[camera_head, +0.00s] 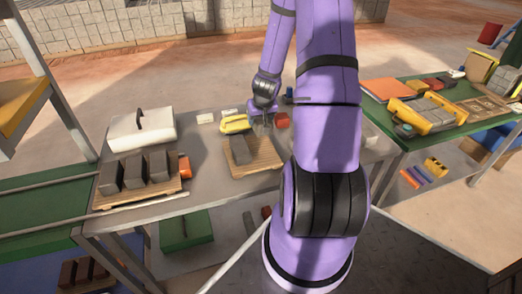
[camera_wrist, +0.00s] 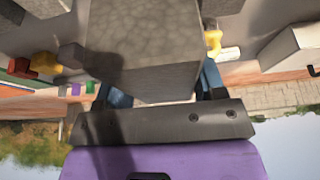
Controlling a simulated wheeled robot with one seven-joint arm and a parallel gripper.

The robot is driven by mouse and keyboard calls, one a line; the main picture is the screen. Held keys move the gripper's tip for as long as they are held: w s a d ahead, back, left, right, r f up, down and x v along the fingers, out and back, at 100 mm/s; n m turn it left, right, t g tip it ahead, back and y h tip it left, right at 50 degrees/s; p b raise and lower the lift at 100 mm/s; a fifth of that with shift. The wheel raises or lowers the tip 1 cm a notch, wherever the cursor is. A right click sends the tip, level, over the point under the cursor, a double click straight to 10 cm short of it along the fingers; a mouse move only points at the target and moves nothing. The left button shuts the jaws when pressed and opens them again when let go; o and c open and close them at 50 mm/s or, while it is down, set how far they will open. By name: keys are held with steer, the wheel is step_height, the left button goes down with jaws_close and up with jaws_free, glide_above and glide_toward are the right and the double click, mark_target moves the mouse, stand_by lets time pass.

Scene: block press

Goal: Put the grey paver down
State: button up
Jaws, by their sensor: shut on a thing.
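My gripper (camera_wrist: 158,92) is shut on the grey paver (camera_wrist: 150,35), which fills the top middle of the wrist view between the two blue fingers. In the head view my gripper (camera_head: 262,119) is over the middle of the grey table, partly dark and small. A grey block (camera_head: 241,151) shows just in front of it, at the left part of a wooden board (camera_head: 264,158); it looks like the held paver. Whether its underside touches the board cannot be told.
A second board (camera_head: 150,196) with 3 dark blocks (camera_head: 134,170) lies at left, beside a white case (camera_head: 142,129). A yellow object (camera_head: 235,124) and a red block (camera_head: 282,120) are close to my gripper. A green table (camera_head: 443,132) with pavers and tools stands right.

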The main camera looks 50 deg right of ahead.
steer(key=shift+s+f, duration=0.3)
steer(key=shift+f, duration=5.2)
steer(key=shift+f, duration=0.1)
steer(key=o, duration=1.2)
